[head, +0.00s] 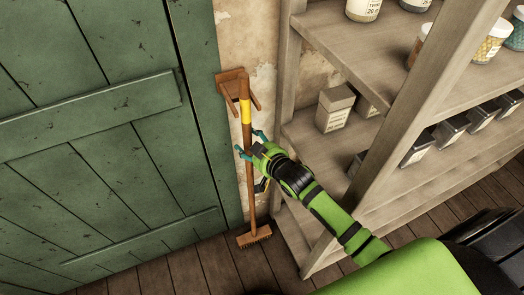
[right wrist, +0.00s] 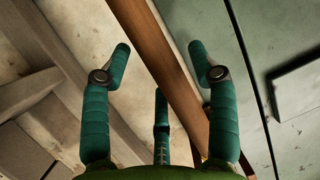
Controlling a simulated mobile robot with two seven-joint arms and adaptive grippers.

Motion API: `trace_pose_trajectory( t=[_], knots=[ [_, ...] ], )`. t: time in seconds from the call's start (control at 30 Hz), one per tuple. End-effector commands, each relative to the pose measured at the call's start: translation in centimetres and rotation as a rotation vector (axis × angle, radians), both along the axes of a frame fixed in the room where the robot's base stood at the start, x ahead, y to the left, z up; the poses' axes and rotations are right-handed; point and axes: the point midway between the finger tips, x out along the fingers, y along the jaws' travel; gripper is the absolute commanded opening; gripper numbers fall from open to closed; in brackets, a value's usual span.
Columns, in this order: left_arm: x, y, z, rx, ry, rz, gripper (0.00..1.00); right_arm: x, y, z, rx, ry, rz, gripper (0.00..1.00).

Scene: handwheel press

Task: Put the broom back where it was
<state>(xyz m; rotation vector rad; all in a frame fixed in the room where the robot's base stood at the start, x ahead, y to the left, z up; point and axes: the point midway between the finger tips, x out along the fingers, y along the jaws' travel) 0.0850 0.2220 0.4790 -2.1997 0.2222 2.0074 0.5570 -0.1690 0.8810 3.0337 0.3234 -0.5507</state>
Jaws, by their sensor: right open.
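The broom (head: 249,178) stands upright against the wall between the green door and the shelf. Its brush head is at the floor, and its yellow-banded upper handle is at the wooden wall bracket (head: 231,77), between the prongs as far as I can tell. My right gripper (head: 250,142) is open at the handle, below the yellow band. In the right wrist view, the brown handle (right wrist: 160,50) runs diagonally between the spread teal fingers, which are not closed on it. Contact cannot be told. My left gripper is not in view.
A wooden shelf (head: 381,75) with jars, boxes and dark tins stands close on the right, beside my right arm. The green door (head: 90,160) is on the left. The plank floor (head: 190,270) is clear around the brush.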

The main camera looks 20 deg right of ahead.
Motion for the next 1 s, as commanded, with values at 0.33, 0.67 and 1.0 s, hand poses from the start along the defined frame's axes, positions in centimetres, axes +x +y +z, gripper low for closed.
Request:
trace_pose_trajectory(
  t=[0.33, 0.67, 1.0],
  knots=[
    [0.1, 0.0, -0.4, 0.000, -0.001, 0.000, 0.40, -6.3, -1.3, 2.2, 0.000, 0.002, 0.000, 0.60],
    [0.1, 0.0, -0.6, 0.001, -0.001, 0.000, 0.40, -9.7, -2.1, 3.7, 0.000, 0.001, 0.000, 0.60],
    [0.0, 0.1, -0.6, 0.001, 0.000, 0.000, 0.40, -9.9, -2.3, 3.1, -0.004, 0.013, -0.005, 0.60]
  ],
)
